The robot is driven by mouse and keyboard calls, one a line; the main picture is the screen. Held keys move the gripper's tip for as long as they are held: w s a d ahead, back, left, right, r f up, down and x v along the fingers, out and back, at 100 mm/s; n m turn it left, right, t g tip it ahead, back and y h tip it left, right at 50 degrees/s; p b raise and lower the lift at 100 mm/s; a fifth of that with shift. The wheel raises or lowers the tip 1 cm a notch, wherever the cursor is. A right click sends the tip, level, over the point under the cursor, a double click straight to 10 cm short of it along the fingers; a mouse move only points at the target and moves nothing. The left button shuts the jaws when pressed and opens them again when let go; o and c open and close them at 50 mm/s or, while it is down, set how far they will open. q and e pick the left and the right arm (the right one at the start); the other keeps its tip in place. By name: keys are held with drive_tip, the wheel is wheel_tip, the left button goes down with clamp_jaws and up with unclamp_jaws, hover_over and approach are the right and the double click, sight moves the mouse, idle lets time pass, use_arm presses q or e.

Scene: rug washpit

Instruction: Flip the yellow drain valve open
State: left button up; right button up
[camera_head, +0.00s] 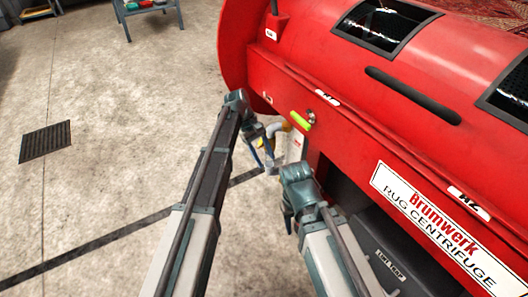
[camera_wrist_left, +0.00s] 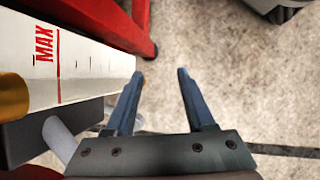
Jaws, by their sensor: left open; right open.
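The yellow drain valve's lever (camera_head: 300,121) is a short yellow-green bar on the front of the red centrifuge, above a pale upright tube (camera_head: 295,147). A brass-yellow fitting (camera_head: 284,127) shows just left of the lever. My left gripper (camera_head: 265,157) is open and empty, below and left of the lever, apart from it. In the left wrist view its fingers (camera_wrist_left: 160,76) point at bare floor, beside the white MAX-marked tube (camera_wrist_left: 95,68). My right gripper (camera_head: 292,188) is below the lever and tube; its fingertips are hard to make out. The lever is not recognisable in the wrist view.
The red rug centrifuge (camera_head: 340,92) fills the right side, with a dark lower panel. Its red frame (camera_wrist_left: 110,22) stands close to my left gripper. A floor grate (camera_head: 45,141) and a small table (camera_head: 150,8) lie to the left. Concrete floor there is clear.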

use_arm(q)
drive_tip(key=s, duration=0.1)
drive_tip(key=s+b, duration=0.1)
drive_tip(key=s+g+h, duration=0.1)
drive_tip(key=shift+s+d+f+b, duration=0.1)
drive_tip(key=shift+d+f+b, duration=0.05)
drive_tip(key=shift+f+b, duration=0.2)
